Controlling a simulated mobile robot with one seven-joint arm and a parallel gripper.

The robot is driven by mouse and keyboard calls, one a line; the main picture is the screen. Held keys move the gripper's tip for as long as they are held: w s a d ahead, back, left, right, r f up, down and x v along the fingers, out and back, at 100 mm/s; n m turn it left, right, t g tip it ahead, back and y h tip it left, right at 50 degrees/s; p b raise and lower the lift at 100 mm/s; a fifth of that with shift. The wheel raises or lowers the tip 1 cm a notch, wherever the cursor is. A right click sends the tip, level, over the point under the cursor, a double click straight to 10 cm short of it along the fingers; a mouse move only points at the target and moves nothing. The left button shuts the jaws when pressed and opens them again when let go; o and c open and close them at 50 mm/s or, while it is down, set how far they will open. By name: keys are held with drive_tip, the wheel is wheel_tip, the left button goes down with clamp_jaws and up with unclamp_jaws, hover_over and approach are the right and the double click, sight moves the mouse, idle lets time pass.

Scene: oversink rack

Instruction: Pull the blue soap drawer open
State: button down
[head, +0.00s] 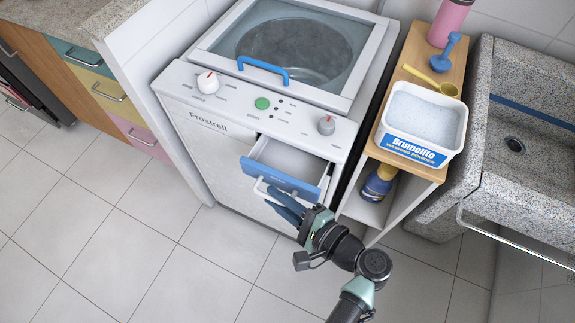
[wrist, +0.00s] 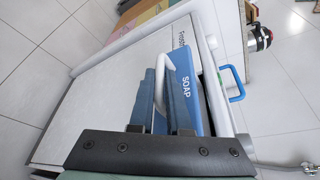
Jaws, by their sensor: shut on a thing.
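The blue soap drawer (head: 284,181) is pulled out from the front of the white Frostrell washing machine (head: 205,128), and its white empty-looking inside shows from above. In the wrist view its blue front with the word SOAP (wrist: 192,75) lies beyond my fingers. A white loop handle (wrist: 175,58) stands out from this front and runs down between the fingers. My gripper (head: 283,203), with blue fingers, is at the drawer's front, shut on the handle; it also shows in the wrist view (wrist: 163,95). The exact contact is partly hidden by the fingers.
A dark blue bottle (head: 379,184) stands below. A stone sink (head: 525,110) is at right. Floor at left is clear.

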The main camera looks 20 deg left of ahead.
drive_tip(key=shift+s+f, duration=0.15)
drive_tip(key=shift+s, duration=0.8)
drive_tip(key=c, duration=0.9)
unclamp_jaws()
drive_tip(key=shift+d, duration=0.1)
drive_tip(key=v, duration=1.2)
drive_tip(key=shift+s+d, duration=0.2)
drive_tip(key=shift+d, duration=0.15)
